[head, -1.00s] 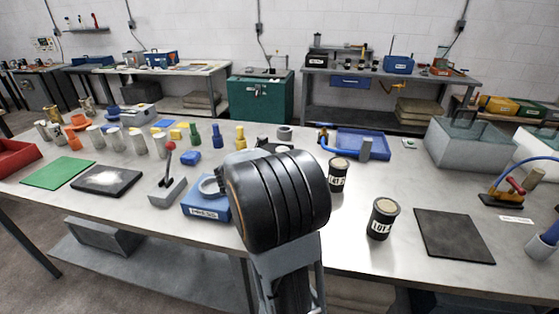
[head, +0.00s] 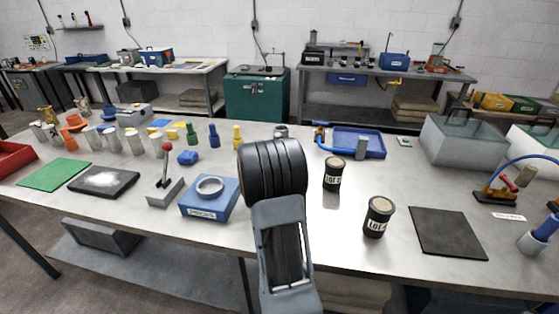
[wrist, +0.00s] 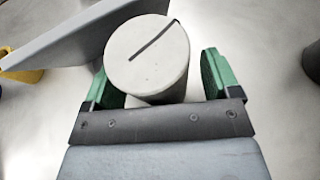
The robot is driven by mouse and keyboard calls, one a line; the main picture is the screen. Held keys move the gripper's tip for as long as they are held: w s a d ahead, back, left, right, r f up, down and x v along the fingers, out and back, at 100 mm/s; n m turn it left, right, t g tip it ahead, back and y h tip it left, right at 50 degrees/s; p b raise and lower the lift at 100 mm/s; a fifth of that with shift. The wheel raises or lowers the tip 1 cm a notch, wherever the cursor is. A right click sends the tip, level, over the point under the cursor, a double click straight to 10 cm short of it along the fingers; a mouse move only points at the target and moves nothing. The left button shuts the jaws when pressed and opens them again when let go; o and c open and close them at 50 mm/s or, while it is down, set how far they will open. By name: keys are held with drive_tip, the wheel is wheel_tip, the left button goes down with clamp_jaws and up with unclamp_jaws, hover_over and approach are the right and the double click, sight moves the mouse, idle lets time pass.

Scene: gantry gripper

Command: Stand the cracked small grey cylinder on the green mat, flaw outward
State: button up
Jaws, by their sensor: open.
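The small grey cylinder (wrist: 147,62) stands in the wrist view with a dark straight crack across its pale top face. My gripper (wrist: 160,82) is open, with one green-padded finger on each side of the cylinder. A gap shows on the right; on the left the pad is very close, and I cannot tell whether it touches. In the head view my own arm hides the gripper and probably this cylinder. The green mat (head: 54,175) lies empty at the left of the table in the head view, far from my arm.
A grey slanted panel (wrist: 85,38) stands close by the cylinder's left. Left of my arm are a blue block with a ring (head: 209,211), a lever (head: 165,178) and a dark pad (head: 103,182). Two black cans (head: 378,217) stand right. Several pale cylinders stand behind the mat.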

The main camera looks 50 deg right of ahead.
drive_tip(key=shift+d, duration=0.15)
drive_tip(key=shift+w, duration=0.1)
drive_tip(key=c, duration=1.4)
